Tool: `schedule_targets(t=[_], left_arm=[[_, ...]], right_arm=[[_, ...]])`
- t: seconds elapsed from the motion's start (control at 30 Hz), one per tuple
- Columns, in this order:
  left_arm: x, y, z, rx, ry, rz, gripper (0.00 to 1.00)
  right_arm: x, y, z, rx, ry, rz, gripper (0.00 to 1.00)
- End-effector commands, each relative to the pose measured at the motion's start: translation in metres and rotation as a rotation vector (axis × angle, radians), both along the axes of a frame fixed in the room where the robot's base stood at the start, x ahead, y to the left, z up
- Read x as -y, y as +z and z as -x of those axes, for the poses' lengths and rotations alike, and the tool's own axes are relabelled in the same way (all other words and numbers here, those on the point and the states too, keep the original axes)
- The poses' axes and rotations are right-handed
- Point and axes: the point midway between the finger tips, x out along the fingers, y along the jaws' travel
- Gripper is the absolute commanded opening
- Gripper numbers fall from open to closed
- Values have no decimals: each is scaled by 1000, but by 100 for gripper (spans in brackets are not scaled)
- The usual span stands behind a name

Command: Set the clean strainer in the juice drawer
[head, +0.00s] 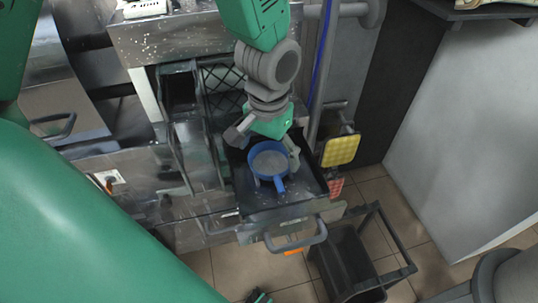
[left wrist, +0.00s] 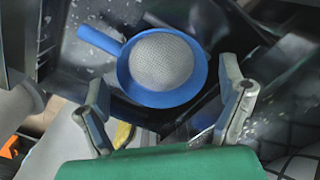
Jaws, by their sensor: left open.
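The strainer, with a blue rim and handle and pale mesh (head: 268,162), is in the open juice drawer (head: 306,188), its handle toward the drawer front. It appears to rest on the drawer floor. My left gripper (head: 265,146) is open just above it, with a finger to either side. In the left wrist view the strainer (left wrist: 162,62) lies beyond the open fingers of my left gripper (left wrist: 164,88), its handle toward the upper left. No finger clearly grips it. My right gripper is not seen.
The drawer has a grey handle (head: 297,235) at its front. A yellow sponge-like pad (head: 341,150) hangs right of the drawer. A black bin (head: 350,262) stands on the tiled floor below. A narrow open compartment (head: 193,150) lies left of the drawer.

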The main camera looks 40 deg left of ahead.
Motion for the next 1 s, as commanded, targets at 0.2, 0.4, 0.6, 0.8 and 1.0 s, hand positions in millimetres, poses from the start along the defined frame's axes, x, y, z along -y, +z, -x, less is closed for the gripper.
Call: schedule_targets(t=[0.2,0.4,0.6,0.8,1.0], left_arm=[[0,54,-1,5,1,2,89],[0,86,-1,2,0,2,89],[0,98,-1,0,0,1,89],[0,98,-1,0,0,1,89],[0,98,-1,0,0,1,89]], right_arm=[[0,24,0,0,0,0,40],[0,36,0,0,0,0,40],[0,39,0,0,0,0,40],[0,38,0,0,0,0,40],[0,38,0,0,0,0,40]])
